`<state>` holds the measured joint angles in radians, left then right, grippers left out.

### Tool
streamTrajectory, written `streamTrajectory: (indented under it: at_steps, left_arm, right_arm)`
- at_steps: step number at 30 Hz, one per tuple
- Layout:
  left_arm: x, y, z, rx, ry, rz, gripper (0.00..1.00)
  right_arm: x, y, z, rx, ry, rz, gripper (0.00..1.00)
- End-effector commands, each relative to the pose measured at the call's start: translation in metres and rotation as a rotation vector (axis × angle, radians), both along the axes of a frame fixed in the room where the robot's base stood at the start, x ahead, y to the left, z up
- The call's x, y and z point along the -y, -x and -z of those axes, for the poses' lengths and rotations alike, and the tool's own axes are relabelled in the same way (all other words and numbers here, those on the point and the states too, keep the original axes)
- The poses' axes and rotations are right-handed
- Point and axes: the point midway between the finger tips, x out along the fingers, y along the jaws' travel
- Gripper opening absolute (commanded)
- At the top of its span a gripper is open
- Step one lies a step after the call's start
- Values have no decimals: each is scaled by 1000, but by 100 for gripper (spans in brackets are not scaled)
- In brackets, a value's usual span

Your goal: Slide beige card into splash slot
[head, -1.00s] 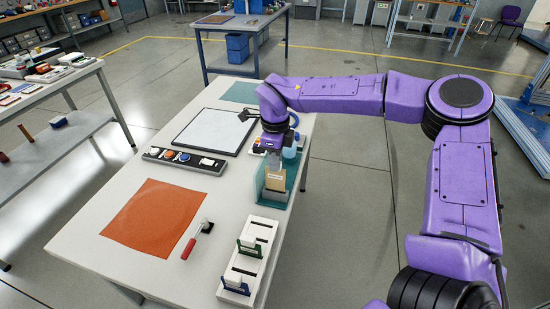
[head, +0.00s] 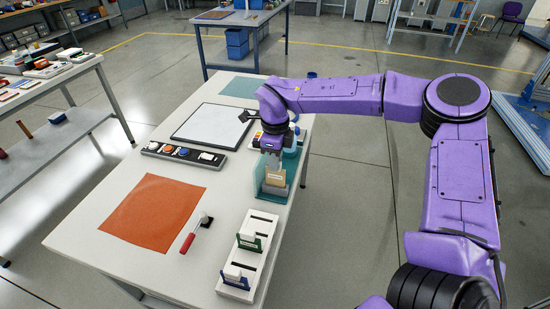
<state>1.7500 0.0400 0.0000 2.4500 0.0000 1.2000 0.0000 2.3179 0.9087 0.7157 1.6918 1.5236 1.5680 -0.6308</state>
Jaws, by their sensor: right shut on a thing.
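The beige card (head: 273,178) is upright with a small pale label on its face, on the table's right side. My right gripper (head: 272,166) is shut on its top part, reaching down from above. A teal splash guard (head: 287,170) stands behind and beside the card. A grey block (head: 275,189) shows at the card's lower edge. I cannot tell whether the card's bottom is inside a slot or in front of it. My left gripper is not in view.
A white slotted rack (head: 241,262) with a green and a blue-based piece stands in front. An orange mat (head: 153,209), a red-handled tool (head: 190,241), a button strip (head: 184,155) and a white-faced board (head: 211,127) lie to the left. The table's right edge is close.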

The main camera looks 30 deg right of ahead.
Motion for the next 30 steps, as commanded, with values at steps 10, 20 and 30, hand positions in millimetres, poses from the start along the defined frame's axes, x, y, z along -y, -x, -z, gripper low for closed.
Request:
streamTrajectory:
  at_steps: [10, 20, 30]
  left_arm:
    - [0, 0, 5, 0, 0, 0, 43]
    - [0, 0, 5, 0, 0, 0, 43]
    - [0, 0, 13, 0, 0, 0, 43]
  right_arm:
    - [0, 0, 9, 0, 0, 0, 0]
    - [0, 0, 10, 0, 0, 0, 48]
    - [0, -1, -29, 7, 2, 1, 48]
